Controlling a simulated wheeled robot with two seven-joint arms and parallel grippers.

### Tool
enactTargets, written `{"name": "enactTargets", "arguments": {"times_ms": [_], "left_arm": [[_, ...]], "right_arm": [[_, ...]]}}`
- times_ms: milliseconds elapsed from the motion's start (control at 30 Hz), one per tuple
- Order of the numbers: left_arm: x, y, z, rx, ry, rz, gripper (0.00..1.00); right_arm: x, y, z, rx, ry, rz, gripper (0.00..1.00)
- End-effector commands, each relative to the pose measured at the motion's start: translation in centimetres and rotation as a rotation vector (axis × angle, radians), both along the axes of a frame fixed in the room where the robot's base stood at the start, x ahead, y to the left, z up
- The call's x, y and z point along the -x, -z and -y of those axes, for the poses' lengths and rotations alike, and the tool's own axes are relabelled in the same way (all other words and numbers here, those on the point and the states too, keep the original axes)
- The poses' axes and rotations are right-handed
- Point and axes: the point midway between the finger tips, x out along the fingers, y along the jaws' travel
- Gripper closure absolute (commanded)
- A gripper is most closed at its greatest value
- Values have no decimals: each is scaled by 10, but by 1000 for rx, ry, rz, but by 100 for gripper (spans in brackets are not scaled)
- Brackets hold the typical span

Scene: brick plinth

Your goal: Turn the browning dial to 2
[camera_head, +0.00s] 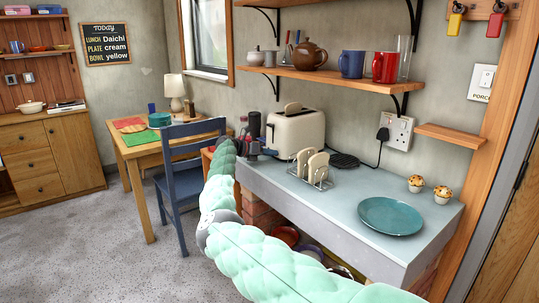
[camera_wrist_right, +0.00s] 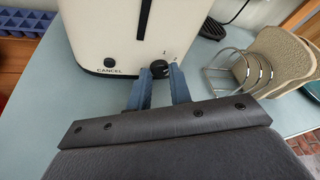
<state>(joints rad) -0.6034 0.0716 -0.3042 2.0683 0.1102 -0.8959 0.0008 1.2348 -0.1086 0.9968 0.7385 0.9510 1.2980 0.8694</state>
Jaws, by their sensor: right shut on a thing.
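The cream toaster (camera_head: 297,133) stands on the pale counter (camera_head: 345,199) with a slice of bread showing in its top. In the right wrist view the toaster (camera_wrist_right: 115,35) shows a CANCEL button (camera_wrist_right: 109,62) and a black browning dial (camera_wrist_right: 158,69). Small figures, seemingly 1 and 2, are printed above and to the right of the dial. My right gripper (camera_wrist_right: 160,75) is shut on the dial, with one blue finger on each side. The right gripper (camera_head: 262,148) is small and partly hidden at the toaster's left end in the head view. The dial's pointer cannot be read. My left gripper is not in view.
A wire toast rack (camera_head: 310,173) with slices stands right of the toaster. A teal plate (camera_head: 390,215) and two muffins (camera_head: 442,194) are farther right. A shelf (camera_head: 335,76) with mugs and a teapot hangs above. A blue chair (camera_head: 190,170) stands left of my arm.

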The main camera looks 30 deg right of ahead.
Motion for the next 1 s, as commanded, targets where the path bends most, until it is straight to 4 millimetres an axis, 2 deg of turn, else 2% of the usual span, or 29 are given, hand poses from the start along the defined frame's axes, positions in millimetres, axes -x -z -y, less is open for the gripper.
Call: {"name": "enactTargets", "arguments": {"times_ms": [67, 100, 200, 500, 667, 800, 1000], "left_arm": [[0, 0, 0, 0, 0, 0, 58], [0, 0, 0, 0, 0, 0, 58], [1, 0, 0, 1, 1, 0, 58], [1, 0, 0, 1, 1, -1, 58], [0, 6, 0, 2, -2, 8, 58], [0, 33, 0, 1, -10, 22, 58], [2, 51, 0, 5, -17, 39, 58]], "right_arm": [[0, 0, 0, 0, -1, 0, 100], [0, 0, 0, 1, -1, 1, 76], [0, 0, 0, 1, -1, 1, 58], [0, 0, -1, 1, -1, 1, 58], [-4, -3, -14, 1, -2, 2, 58], [-8, -9, -36, 1, -2, 2, 58], [-13, -18, -61, 1, -1, 1, 58]]}}
